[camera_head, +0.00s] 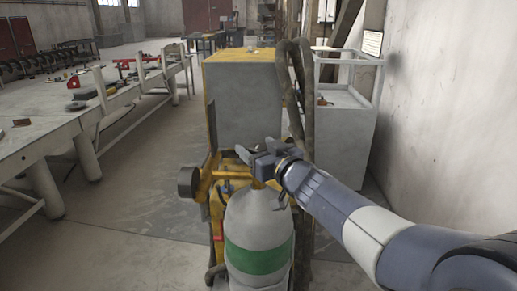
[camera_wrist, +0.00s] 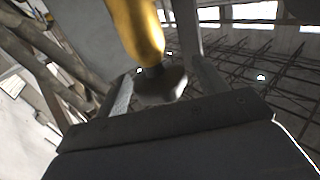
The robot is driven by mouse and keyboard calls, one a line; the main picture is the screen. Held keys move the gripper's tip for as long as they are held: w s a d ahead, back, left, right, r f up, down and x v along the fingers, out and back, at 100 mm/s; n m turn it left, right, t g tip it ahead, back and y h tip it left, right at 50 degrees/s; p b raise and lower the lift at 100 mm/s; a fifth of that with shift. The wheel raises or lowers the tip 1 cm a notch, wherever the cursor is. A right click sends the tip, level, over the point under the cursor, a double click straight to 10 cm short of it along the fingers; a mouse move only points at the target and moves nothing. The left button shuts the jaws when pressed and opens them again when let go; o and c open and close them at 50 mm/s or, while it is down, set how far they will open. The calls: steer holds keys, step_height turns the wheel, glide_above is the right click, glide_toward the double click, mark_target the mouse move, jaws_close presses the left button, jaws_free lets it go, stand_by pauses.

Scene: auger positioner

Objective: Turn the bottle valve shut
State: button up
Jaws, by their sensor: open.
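The grey gas bottle (camera_head: 258,215) with a green band stands upright in the head view. A bit of its yellow neck (camera_head: 258,184) shows just below my gripper (camera_head: 254,154), which covers the valve top there. In the wrist view a yellow valve body (camera_wrist: 137,28) ends in a dark grey rounded knob (camera_wrist: 160,86). The knob lies between the two fingers of my gripper (camera_wrist: 162,88). The fingers are open, one on each side of it. I cannot tell whether either finger touches the knob.
A yellow-framed machine with a grey box (camera_head: 245,105) stands directly behind the bottle, with thick dark hoses (camera_head: 305,100) to its right. A long workbench (camera_head: 60,125) with tools runs along the left. A grey cabinet (camera_head: 345,130) stands by the right wall. The floor between bench and machine is clear.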

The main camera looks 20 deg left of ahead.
steer(key=c, duration=1)
